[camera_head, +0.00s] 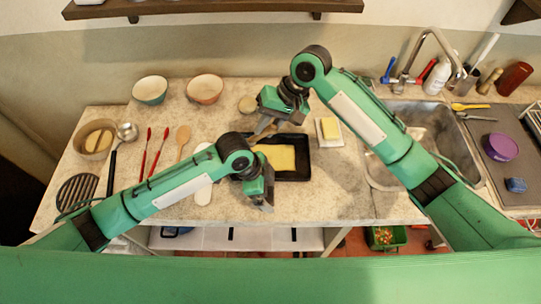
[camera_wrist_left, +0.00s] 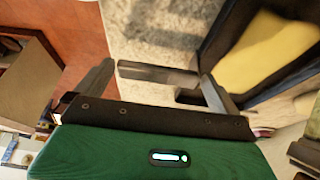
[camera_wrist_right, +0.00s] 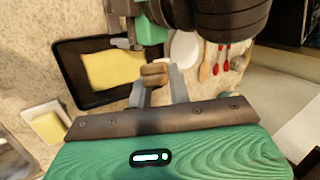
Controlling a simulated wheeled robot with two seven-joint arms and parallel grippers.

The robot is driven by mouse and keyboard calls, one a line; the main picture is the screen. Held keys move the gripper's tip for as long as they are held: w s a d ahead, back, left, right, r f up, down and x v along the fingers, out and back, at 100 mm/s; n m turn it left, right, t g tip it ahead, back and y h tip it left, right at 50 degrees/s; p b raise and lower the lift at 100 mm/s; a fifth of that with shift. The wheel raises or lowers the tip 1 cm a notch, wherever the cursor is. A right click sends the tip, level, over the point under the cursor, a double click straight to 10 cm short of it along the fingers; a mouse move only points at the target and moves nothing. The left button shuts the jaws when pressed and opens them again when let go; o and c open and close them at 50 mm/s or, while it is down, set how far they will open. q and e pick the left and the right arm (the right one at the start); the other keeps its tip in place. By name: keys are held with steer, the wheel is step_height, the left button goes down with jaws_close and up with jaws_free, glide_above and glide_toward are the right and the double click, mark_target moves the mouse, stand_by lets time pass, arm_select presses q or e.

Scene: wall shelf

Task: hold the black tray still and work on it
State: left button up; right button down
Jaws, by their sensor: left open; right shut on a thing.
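The black tray (camera_head: 303,174) lies on the counter with a flat yellow slab (camera_head: 276,157) in it. The tray (camera_wrist_right: 78,97) and slab (camera_wrist_right: 112,72) also show in the right wrist view. My left gripper (camera_head: 266,207) is open and empty at the counter's front, just in front of the tray. My right gripper (camera_head: 266,126), above the tray's back left, is shut on a small brown wooden piece (camera_wrist_right: 155,72). The rest of this piece is hidden.
A white dish with a yellow block (camera_head: 330,128) stands right of the tray. Two bowls (camera_head: 150,91) (camera_head: 204,89) are at the back left, with red-handled utensils (camera_head: 155,150) and a wooden spoon (camera_head: 182,138) in front. The sink (camera_head: 428,125) is right.

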arm_select(q)
steer(key=v, duration=1)
steer(key=shift+a+r, duration=0.25)
